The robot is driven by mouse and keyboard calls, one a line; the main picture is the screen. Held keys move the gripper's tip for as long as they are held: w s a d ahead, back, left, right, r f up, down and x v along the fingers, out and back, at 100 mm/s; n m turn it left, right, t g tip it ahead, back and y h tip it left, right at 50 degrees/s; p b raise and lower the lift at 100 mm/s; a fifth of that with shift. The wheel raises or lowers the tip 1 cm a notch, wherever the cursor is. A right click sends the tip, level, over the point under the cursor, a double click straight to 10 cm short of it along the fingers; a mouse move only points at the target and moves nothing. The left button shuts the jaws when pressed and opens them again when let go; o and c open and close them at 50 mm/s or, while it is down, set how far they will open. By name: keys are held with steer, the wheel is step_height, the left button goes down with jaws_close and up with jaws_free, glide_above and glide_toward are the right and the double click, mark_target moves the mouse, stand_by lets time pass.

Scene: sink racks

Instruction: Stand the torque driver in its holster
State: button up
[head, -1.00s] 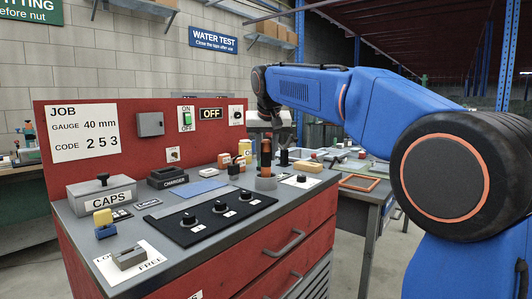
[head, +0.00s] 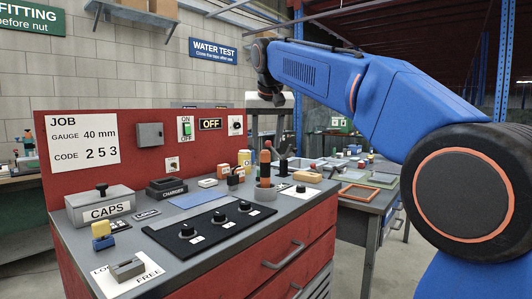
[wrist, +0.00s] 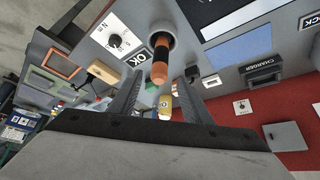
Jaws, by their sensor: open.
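The torque driver (head: 265,162), with an orange and black handle, stands upright in a round grey cup holster (head: 265,191) on the bench top. In the wrist view the driver (wrist: 161,58) rises from the cup's mouth (wrist: 161,31), its handle end toward the camera. My gripper (head: 268,140) is above the driver, pointing down. Its two fingers also show in the wrist view (wrist: 162,78), spread apart on either side of the handle with gaps, holding nothing. The driver's lower part is hidden inside the cup.
A dial plate (head: 303,190), a black panel with several knobs (head: 220,222), a charger (head: 167,188) and a yellow can (head: 245,158) stand near the holster. The red back panel (head: 75,178) bounds the bench behind. A caps box (head: 100,205) sits at left.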

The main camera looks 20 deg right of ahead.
steer(key=shift+v, duration=1.3)
steer(key=shift+s, duration=0.1)
steer(key=s+d+f, duration=0.2)
steer(key=s+f, duration=1)
steer(key=f, duration=0.2)
steer(key=s+d+f+n, duration=0.1)
steer(key=s+d+f, duration=0.2)
steer(key=s+f, duration=1)
steer(key=s+d+f+g+y, duration=0.1)
steer(key=s+d+f, duration=0.2)
steer(key=s+f, duration=0.9)
step_height(320, 180, down, 3)
steer(key=shift+s+r+n, duration=0.15)
steer(key=shift+n, duration=0.25)
